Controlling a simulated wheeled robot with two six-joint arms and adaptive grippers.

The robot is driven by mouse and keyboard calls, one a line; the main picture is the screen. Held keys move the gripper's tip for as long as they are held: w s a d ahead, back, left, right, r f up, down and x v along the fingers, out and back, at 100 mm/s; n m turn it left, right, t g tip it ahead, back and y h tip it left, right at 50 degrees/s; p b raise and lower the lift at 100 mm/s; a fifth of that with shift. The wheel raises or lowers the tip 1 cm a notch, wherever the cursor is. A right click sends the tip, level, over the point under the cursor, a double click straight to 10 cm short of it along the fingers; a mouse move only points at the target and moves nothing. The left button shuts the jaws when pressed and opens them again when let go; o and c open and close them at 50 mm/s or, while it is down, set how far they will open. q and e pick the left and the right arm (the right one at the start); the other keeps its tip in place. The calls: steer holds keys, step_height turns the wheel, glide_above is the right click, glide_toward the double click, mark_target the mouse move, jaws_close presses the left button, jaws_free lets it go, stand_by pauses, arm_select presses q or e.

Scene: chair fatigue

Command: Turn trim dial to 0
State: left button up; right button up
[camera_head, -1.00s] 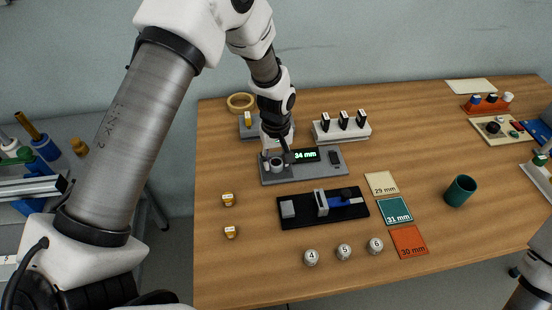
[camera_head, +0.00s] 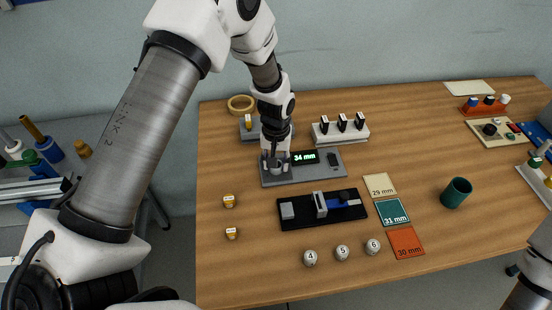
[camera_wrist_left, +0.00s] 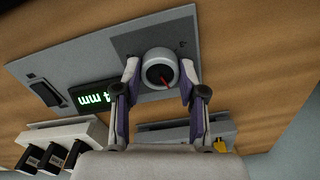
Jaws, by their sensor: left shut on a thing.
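The trim dial (camera_wrist_left: 160,70) is a round pale knob with a dark face and a red pointer, set on a dark square of the grey gauge unit (camera_head: 325,167). In the wrist view the pointer slants across the face. My left gripper (camera_wrist_left: 160,76) is shut on the dial, one finger on each side. In the head view my left gripper (camera_head: 276,163) comes down from above at the unit's left end and partly hides the dial. The green display (camera_head: 304,157) reads 34 mm. My right gripper is not in view.
A holder with several black-topped pieces (camera_head: 341,132) stands just behind the unit. A black slide fixture (camera_head: 322,208) lies in front of it. Coloured cards (camera_head: 392,212), numbered balls (camera_head: 342,253) and a green cup (camera_head: 456,193) are to the front and right.

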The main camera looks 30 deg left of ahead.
arm_select(q)
steer(key=shift+m+p, duration=0.45)
steer(key=shift+m, duration=1.05)
steer(key=shift+f, duration=0.1)
steer(key=o, duration=1.1)
steer(key=shift+w, duration=0.1)
steer(key=shift+o, duration=0.2)
step_height(320, 180, up, 12)
